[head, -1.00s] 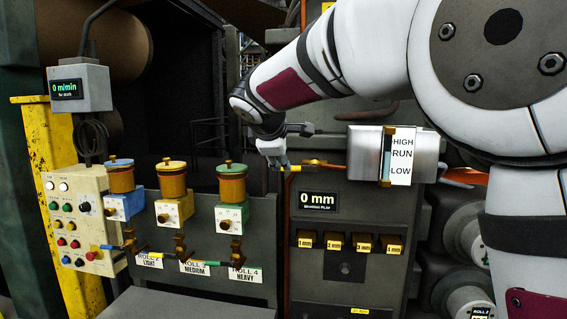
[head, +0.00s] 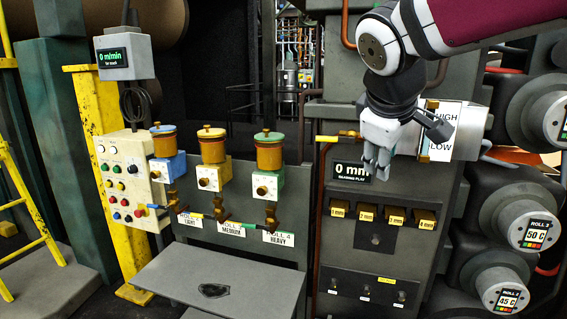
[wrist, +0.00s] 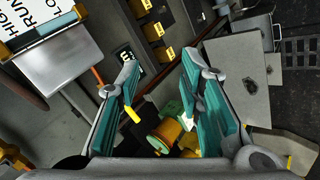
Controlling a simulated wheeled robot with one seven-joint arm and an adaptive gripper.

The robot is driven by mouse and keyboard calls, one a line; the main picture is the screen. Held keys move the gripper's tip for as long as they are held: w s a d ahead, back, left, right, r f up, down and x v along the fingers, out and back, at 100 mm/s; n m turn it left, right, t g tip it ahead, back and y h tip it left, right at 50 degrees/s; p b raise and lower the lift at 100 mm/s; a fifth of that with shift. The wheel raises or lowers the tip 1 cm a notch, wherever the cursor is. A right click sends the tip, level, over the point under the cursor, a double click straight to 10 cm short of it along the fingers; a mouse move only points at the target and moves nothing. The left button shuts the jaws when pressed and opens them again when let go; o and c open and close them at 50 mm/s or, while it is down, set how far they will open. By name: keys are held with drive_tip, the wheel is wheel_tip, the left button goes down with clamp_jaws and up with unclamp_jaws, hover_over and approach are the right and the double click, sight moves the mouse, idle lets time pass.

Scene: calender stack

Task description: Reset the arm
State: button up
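My gripper (head: 377,170) hangs at the end of my arm in the head view, pointing down in front of the grey cabinet, beside the "0 mm" display (head: 352,172). In the wrist view my gripper (wrist: 160,108) shows two teal-padded fingers spread apart with nothing between them. Beyond the fingers, lower in that view, are an orange-and-green pot (wrist: 168,132) and a yellow-handled part. The HIGH/RUN/LOW gauge (head: 441,130) is partly hidden behind my gripper and wrist. It also shows in the wrist view (wrist: 40,25).
Three oilers (head: 212,150) stand on a panel at left, with a button box (head: 125,180) beside them. Yellow tags (head: 367,213) line the cabinet. Roll ends (head: 528,232) project at right.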

drive_tip(key=s+f+m+g+y+p, duration=0.1)
drive_tip(key=s+f+m, duration=0.2)
drive_tip(key=s, duration=0.6)
drive_tip(key=s+f+m+g+y+p, duration=0.1)
drive_tip(key=s+f+m, duration=0.2)
drive_tip(key=s, duration=0.6)
drive_tip(key=s+d+f+m+g+y, duration=0.1)
drive_tip(key=s+f, duration=0.3)
drive_tip(key=s, duration=0.5)
drive_tip(key=shift+s+f+m+p, duration=0.3)
drive_tip(key=shift+f+m+p, duration=0.1)
drive_tip(key=shift+m, duration=0.5)
